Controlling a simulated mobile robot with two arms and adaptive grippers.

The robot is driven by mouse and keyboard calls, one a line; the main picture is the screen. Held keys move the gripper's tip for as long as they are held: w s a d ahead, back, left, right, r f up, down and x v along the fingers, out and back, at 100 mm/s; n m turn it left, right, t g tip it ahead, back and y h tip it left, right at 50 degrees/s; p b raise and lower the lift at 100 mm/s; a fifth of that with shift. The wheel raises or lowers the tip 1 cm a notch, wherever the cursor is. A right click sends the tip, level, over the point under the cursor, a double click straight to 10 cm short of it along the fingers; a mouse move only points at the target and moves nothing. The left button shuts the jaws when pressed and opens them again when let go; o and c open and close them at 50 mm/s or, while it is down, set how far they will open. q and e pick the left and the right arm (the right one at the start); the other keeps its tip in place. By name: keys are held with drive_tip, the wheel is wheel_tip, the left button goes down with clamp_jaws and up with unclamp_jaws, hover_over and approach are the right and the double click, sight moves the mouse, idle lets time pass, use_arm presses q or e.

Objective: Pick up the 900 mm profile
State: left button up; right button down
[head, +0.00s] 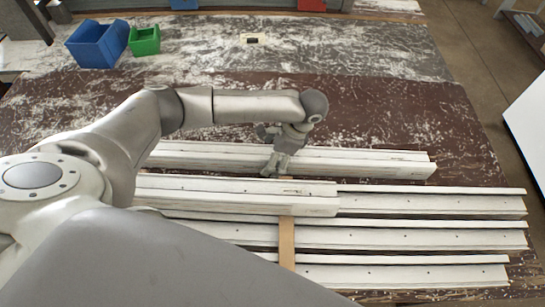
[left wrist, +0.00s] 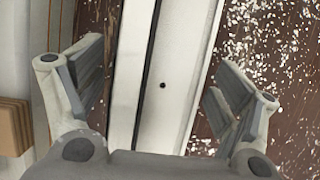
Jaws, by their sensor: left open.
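Several long white profiles lie lengthwise on the bench. No length marking is readable, so I cannot tell which is the 900 mm one. One profile (head: 370,166) lies at the back, apart from the others. A shorter-looking one (head: 240,195) lies in front of it, its left part hidden by my arm. My left gripper (head: 275,168) points down at the back profile. In the left wrist view my left gripper (left wrist: 160,88) is open, with fingers on either side of a white profile (left wrist: 178,60) with a dark hole. Nothing is held. My right gripper is not in view.
More white profiles (head: 400,237) lie at the front across a wooden strip (head: 287,240). A blue bin (head: 97,43) and a green bin (head: 145,41) stand at the back left. The worn bench top (head: 400,110) behind the profiles is mostly clear.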

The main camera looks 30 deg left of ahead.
use_arm(q)
drive_tip(key=c, duration=1.8)
drive_tip(key=shift+w+r, duration=0.1)
drive_tip(key=shift+w, duration=0.05)
clamp_jaws()
